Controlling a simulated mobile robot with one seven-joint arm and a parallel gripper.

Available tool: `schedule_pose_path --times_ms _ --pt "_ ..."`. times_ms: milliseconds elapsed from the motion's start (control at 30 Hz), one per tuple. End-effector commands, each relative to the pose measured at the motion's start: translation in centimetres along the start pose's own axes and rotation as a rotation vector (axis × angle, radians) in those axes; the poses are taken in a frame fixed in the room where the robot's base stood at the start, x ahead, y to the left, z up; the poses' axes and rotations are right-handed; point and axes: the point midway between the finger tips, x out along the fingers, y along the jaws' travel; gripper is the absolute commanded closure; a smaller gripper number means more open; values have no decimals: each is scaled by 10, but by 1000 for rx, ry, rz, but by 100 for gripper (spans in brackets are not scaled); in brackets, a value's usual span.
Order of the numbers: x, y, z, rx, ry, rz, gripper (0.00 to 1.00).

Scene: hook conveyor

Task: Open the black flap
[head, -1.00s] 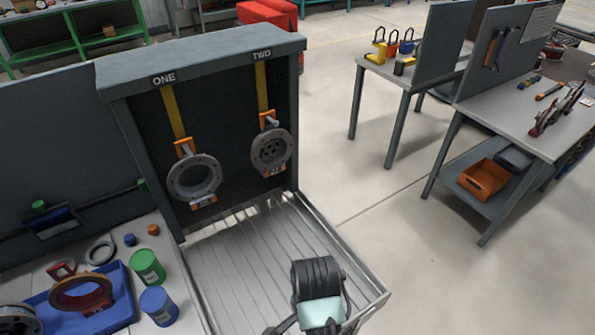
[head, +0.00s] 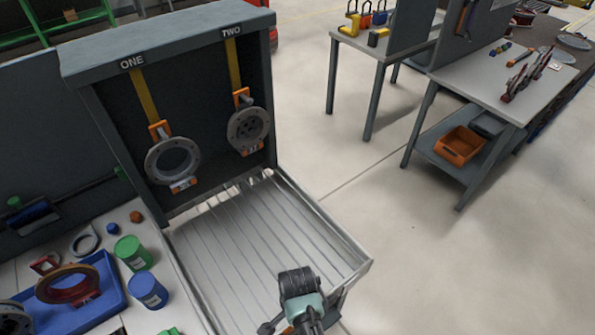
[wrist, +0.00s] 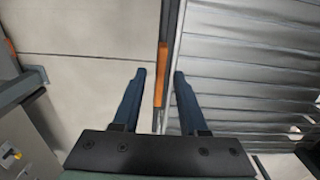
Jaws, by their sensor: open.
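The black flap is most likely the dark panel (head: 203,106) at the back of the grey booth (head: 180,35), behind two hanging rings; it looks closed, and I cannot make out its edges. My gripper's fingers are hidden in the head view, where my wrist shows over the near right end of the slatted metal bed. In the wrist view my gripper (wrist: 160,74) is open, with two dark blue fingers apart. Between them are an orange strip (wrist: 161,75) and the metal bed's edge. Nothing is held. The flap is not seen in the wrist view.
Two rings, one under ONE (head: 172,160) and one under TWO (head: 248,129), hang on yellow straps before the dark panel. The slatted bed (head: 235,235) is bare. A blue tray (head: 95,308) and cans crowd the left. Tables (head: 385,55) stand right, beyond open floor.

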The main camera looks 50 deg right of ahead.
Motion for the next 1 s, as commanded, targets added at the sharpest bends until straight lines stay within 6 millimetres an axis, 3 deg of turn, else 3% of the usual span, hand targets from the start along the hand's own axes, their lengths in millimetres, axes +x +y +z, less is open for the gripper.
schedule_pose_path --times_ms 133,400,1000 --pt "0 0 0 0 0 0 57" --pt "0 0 0 0 0 0 100" --pt "-1 0 0 0 0 0 100"
